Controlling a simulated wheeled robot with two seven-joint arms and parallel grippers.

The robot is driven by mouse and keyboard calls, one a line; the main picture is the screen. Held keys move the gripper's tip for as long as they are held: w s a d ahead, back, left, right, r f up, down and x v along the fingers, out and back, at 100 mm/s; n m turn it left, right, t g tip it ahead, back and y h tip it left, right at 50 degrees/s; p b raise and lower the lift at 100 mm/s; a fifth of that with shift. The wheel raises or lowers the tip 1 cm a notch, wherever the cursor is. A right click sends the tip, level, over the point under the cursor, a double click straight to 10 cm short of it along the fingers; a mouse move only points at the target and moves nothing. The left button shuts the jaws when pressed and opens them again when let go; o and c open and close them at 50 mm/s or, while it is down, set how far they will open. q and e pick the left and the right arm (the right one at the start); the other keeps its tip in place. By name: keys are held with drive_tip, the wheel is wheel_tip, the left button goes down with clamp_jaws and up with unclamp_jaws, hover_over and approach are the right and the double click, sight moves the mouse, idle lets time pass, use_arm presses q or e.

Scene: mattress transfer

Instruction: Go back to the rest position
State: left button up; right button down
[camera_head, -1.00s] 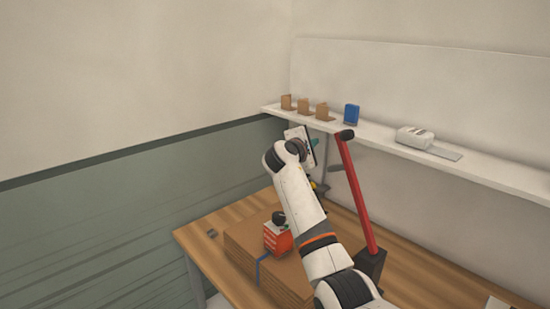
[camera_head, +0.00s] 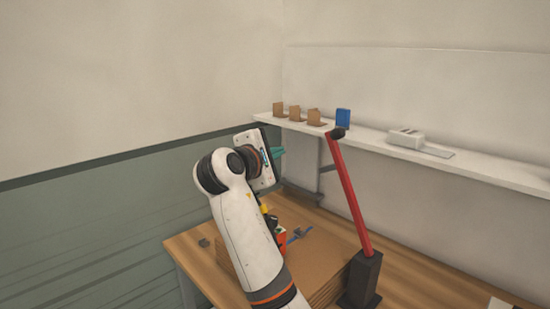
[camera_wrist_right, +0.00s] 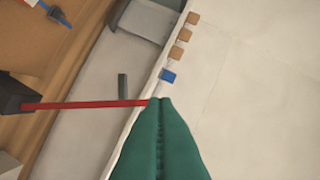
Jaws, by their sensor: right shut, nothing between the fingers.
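My right arm (camera_head: 246,225) rises from the bottom middle of the head view, with the wrist bent at the top. My right gripper (camera_head: 278,153) points towards the shelf and back wall, above the table. Its green fingers fill the bottom middle of the right wrist view (camera_wrist_right: 161,110), pressed together with nothing between them. The fingers are in the air, apart from the shelf in the head view. My left gripper is not in view.
A wooden table (camera_head: 415,288) carries flat cardboard (camera_head: 325,260), partly hidden by my arm. A red post (camera_head: 350,198) on a dark base (camera_head: 360,280) stands right of my arm. The wall shelf (camera_head: 480,172) holds several brown blocks (camera_head: 296,113), a blue block (camera_head: 343,118) and a white device (camera_head: 408,138).

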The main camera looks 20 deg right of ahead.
idle(0.5)
drive_tip(key=s+f+m+g+y, duration=0.15)
drive_tip(key=s+f+y, duration=0.35)
drive_tip(key=f, duration=1.1)
drive_tip(key=s+f+m+g+y, duration=0.1)
drive_tip(key=s+f+m+y, duration=0.15)
drive_tip(key=s+f, duration=0.9)
drive_tip(key=s+a+f+m+g+y, duration=0.2)
drive_tip(key=s+f+m+y, duration=0.15)
drive_tip(key=s+f, duration=0.6)
drive_tip(key=s+a+f+m+g+y, duration=0.3)
drive_tip(key=s+f, duration=0.4)
drive_tip(key=s, duration=0.6)
wheel_tip(320, 180, down, 26)
drive_tip(key=s+d+h, duration=0.1)
drive_tip(key=s+d+f+g, duration=0.2)
drive_tip(key=s+d+f, duration=0.1)
drive_tip(key=s+f, duration=1.2)
drive_tip(key=shift+s+d+f, duration=0.2)
drive_tip(key=shift+s+f, duration=0.2)
drive_tip(key=shift+s, duration=0.5)
